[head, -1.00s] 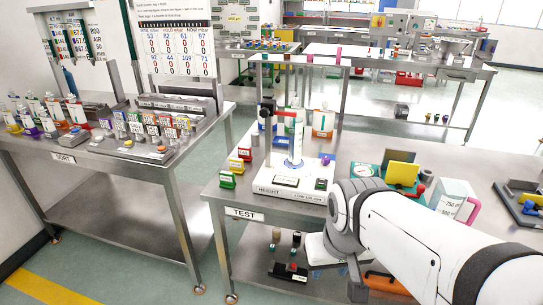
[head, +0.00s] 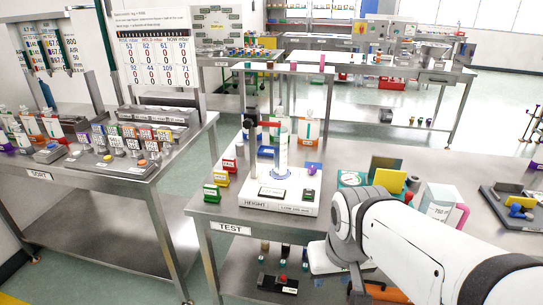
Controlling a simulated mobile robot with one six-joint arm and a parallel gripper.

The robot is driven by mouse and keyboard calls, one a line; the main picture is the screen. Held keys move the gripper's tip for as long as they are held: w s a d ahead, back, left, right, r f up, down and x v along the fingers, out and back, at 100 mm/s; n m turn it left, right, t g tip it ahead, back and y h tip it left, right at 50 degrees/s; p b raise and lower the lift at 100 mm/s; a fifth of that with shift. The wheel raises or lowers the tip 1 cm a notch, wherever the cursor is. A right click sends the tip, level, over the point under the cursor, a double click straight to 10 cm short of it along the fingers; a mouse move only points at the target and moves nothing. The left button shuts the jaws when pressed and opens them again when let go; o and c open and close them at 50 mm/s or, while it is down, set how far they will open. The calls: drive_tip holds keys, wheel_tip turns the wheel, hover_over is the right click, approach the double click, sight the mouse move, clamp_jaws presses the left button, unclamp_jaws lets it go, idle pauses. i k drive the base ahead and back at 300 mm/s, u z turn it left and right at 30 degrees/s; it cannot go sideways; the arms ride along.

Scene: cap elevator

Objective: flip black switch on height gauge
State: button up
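The height gauge (head: 257,204) has a white base and stands on the near left part of the steel TEST table. My gripper's fingers cannot be made out, and nothing of mine touches the gauge.
Red, yellow and green blocks (head: 220,178) stand left of the gauge. A yellow-and-green item (head: 388,180), a jug (head: 437,203) and a dark tray (head: 510,200) lie to the right. The SORT table (head: 70,180) is at left, with an aisle between. Small items sit on the lower shelf.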

sight(308, 192)
drive_tip(key=i, duration=0.65)
drive_tip(key=z, duration=0.2)
drive_tip(key=k, duration=1.35)
drive_tip(key=u, duration=0.35)
drive_tip(key=i, duration=1.75)
drive_tip(key=z, duration=0.2)
